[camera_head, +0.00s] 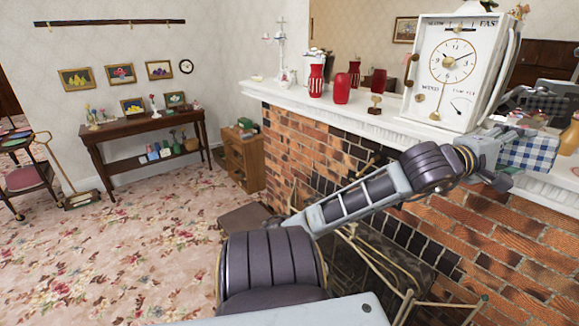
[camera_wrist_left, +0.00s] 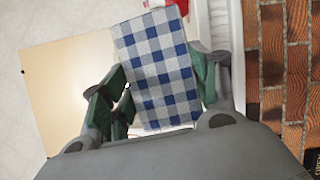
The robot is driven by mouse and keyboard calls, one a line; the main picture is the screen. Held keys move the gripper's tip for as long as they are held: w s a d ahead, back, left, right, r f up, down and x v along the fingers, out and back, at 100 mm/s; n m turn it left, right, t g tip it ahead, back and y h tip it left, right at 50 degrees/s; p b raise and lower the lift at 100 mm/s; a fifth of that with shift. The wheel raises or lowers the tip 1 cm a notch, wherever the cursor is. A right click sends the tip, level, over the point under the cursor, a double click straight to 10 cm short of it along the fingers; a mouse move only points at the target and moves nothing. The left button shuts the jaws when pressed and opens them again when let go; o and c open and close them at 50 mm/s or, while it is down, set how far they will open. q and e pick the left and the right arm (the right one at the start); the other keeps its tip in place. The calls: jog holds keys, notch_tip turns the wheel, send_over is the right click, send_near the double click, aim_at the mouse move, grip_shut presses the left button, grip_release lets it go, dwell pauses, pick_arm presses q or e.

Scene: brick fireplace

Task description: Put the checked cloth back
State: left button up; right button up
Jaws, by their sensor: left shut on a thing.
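The blue-and-white checked cloth (camera_head: 530,153) is at the right end of the head view, at the front edge of the white mantel shelf (camera_head: 375,121). My left gripper (camera_head: 505,152) reaches it from the left and is shut on it. In the left wrist view the cloth (camera_wrist_left: 158,62) lies between the green-padded fingers of my left gripper (camera_wrist_left: 158,92), with its flat checked face showing. I cannot tell whether the cloth rests on the shelf or is held just above it. My right gripper is not in view.
A large white clock (camera_head: 452,72) stands on the mantel just left of the cloth. Red vases (camera_head: 342,89) stand farther left. An orange bottle (camera_head: 570,136) is close on the right. The brick fireplace (camera_head: 500,235) drops below the shelf. Floral carpet (camera_head: 130,240) lies open at left.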

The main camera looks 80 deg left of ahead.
pick_arm(q)
jog(key=s+d+f, duration=0.1)
jog(key=d+f, duration=0.5)
jog(key=f, duration=0.8)
jog(key=s+d+f, duration=0.2)
jog(key=d+f, duration=0.5)
jog(key=f, duration=0.8)
jog(key=s+d+f+m+h, duration=0.1)
jog(key=d+f, duration=0.5)
jog(key=f, duration=0.9)
jog(key=shift+s+d, duration=0.15)
jog(key=shift+s, duration=0.25)
jog(key=shift+r, duration=0.1)
jog(key=shift+f, duration=0.2)
